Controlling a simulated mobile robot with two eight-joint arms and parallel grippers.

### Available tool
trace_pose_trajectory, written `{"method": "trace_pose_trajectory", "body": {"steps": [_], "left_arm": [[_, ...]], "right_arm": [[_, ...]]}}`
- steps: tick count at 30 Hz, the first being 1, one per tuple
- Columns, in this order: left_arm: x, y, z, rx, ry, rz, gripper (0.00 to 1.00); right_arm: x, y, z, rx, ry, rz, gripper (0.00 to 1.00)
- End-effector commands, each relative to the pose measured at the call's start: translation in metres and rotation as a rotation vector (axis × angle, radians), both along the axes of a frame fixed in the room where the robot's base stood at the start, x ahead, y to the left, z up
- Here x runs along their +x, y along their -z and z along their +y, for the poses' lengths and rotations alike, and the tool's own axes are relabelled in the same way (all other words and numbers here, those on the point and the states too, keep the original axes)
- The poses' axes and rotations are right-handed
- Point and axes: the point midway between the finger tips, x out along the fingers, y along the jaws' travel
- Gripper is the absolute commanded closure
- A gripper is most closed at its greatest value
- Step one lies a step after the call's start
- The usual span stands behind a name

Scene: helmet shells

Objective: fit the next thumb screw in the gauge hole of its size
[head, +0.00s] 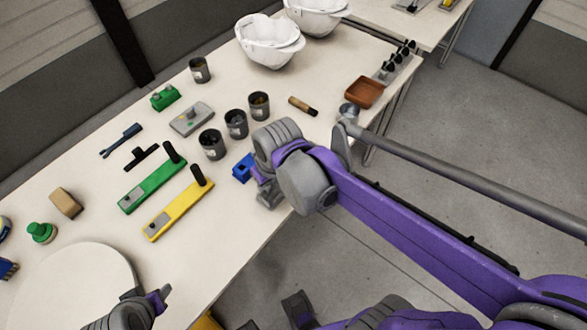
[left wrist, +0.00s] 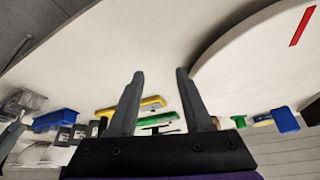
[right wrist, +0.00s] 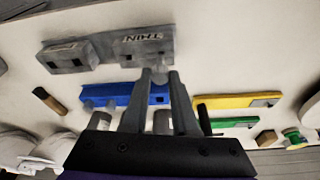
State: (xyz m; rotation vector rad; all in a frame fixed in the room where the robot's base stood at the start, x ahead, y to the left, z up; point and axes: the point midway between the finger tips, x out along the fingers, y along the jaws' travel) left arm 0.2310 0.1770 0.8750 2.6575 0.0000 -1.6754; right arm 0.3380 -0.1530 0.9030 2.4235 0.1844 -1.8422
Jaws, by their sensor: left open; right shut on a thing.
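My right gripper (right wrist: 164,74) is shut on a small grey thing, likely the thumb screw, mostly hidden between the fingertips. In the right wrist view the tips overlap a grey block (right wrist: 90,52) marked "THIN", which has dark square openings. I cannot tell whether the held piece touches it. In the head view the right gripper (head: 268,196) is over the table's front edge, beside a partly hidden blue bar (head: 242,168); this bar also shows in the right wrist view (right wrist: 125,90). My left gripper (left wrist: 160,75) is open and empty near the round white board (head: 75,285).
Green (head: 150,188) and yellow (head: 175,212) bars with black posts lie left of the right gripper. Several grey cups (head: 236,122) stand behind it. A brown tray (head: 364,92), a wooden-ended tool (head: 302,106) and white helmet shells (head: 270,42) are farther back.

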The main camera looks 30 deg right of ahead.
Motion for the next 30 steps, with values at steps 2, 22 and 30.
{"method": "trace_pose_trajectory", "body": {"steps": [2,22,30], "left_arm": [[0.0,0.0,0.0,0.0,0.0,0.0,0.5],[-0.0009,0.0049,0.0,0.0,0.0,0.002,0.5],[0.0006,-0.0032,0.0,0.0,0.0,-0.001,0.5]], "right_arm": [[0.0,0.0,0.0,0.0,0.0,0.0,1.0],[0.0,0.0066,0.0,0.0,0.0,0.0,1.0],[0.0,-0.0023,0.0,0.0,0.0,0.0,1.0]]}}
